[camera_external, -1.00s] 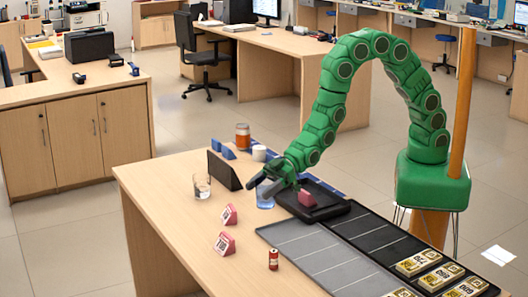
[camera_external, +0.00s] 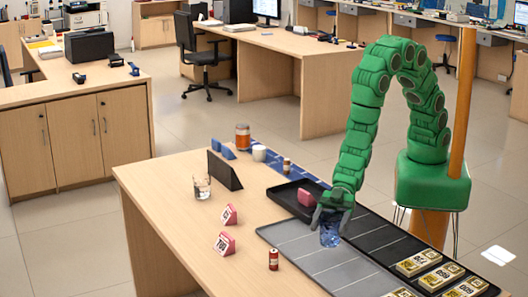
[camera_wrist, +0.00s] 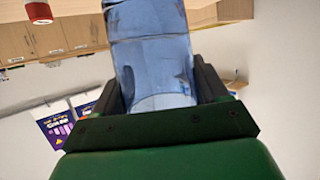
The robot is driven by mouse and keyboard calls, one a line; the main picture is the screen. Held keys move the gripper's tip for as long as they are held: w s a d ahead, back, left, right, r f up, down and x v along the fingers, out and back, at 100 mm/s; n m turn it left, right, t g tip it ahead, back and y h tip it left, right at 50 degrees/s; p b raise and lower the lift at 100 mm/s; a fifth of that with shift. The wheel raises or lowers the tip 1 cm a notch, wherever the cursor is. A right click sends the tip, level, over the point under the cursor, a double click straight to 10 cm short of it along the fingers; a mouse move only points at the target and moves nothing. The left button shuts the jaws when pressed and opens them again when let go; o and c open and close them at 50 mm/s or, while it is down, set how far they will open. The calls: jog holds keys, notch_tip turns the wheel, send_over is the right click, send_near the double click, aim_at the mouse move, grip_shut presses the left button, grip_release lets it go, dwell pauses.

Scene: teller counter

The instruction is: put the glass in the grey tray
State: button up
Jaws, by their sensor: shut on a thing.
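My gripper (camera_external: 332,212) points down and is shut on a blue see-through glass (camera_external: 329,237). In the wrist view the blue glass (camera_wrist: 152,60) stands between the two dark jaws. In the external view it shows over the far right part of the grey tray (camera_external: 300,262), a flat lined panel, near its border with the black panel. I cannot tell whether its base touches the tray. A second, clear glass (camera_external: 202,186) stands on the counter at the left, apart from my gripper.
A black tray (camera_external: 277,194) with a red block (camera_external: 306,198) lies just behind my gripper. Two red number stands (camera_external: 229,214) and a red can (camera_external: 273,259) are left of the grey tray. Gold blocks (camera_external: 418,263) lie at the right. The grey tray's near part is bare.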

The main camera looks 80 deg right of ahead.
aim_at(329, 246)
jog(key=shift+s+a+f, duration=0.1)
jog(key=shift+s+f, duration=0.1)
jog(key=shift+f, duration=3.8)
jog(key=shift+f, duration=0.15)
jog(key=o, duration=1.2)
jog(key=shift+d+r, duration=0.3)
jog(key=shift+d, duration=0.15)
jog(key=shift+v, duration=3.3)
